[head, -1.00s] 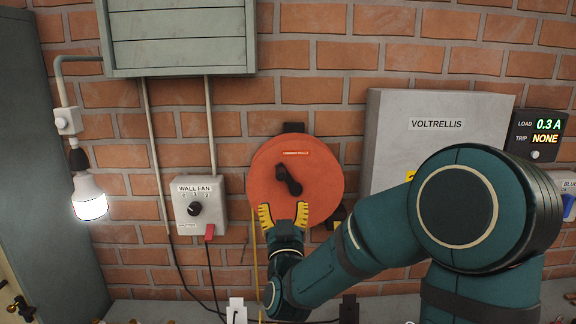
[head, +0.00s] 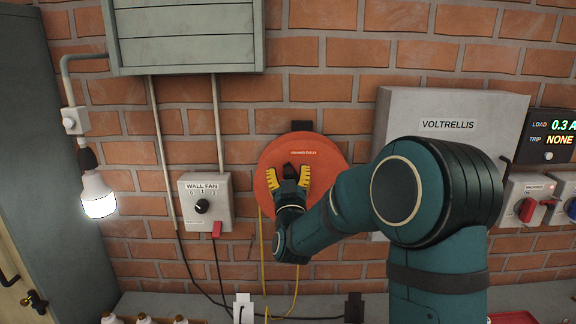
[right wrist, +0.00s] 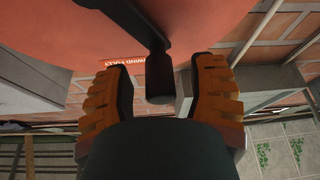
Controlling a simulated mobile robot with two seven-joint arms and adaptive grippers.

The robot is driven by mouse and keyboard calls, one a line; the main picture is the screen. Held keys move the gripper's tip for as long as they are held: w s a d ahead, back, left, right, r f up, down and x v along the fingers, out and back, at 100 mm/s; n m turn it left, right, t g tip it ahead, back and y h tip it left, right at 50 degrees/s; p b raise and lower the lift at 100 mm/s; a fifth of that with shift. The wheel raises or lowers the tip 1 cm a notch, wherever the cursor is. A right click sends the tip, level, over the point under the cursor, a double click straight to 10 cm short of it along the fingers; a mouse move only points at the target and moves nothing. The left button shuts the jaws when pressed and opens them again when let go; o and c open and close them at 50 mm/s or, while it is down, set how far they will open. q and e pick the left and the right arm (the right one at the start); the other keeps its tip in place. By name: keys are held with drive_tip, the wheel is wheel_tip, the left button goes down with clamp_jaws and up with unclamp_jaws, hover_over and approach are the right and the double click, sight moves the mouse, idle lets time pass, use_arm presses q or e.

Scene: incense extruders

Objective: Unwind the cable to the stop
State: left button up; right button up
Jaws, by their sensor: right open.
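The round orange cable reel (head: 316,186) hangs on the brick wall, with a small red label near its top. Its black crank handle (right wrist: 158,78) sticks out between the open yellow-padded fingers of my right gripper (right wrist: 165,72), with gaps on both sides. In the head view my right gripper (head: 288,175) is in front of the reel and hides most of the crank. A yellow cable (head: 262,250) hangs from the reel's left side down to the bench. My left gripper is not in view.
A wall fan switch box (head: 205,203) and a lit bulb (head: 97,194) are to the left. A grey Voltrellis box (head: 440,105) and a load display (head: 550,135) showing 0.3 A and trip NONE are to the right. A bench runs below.

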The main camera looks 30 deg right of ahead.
drive_tip(key=shift+x, duration=0.95)
clamp_jaws()
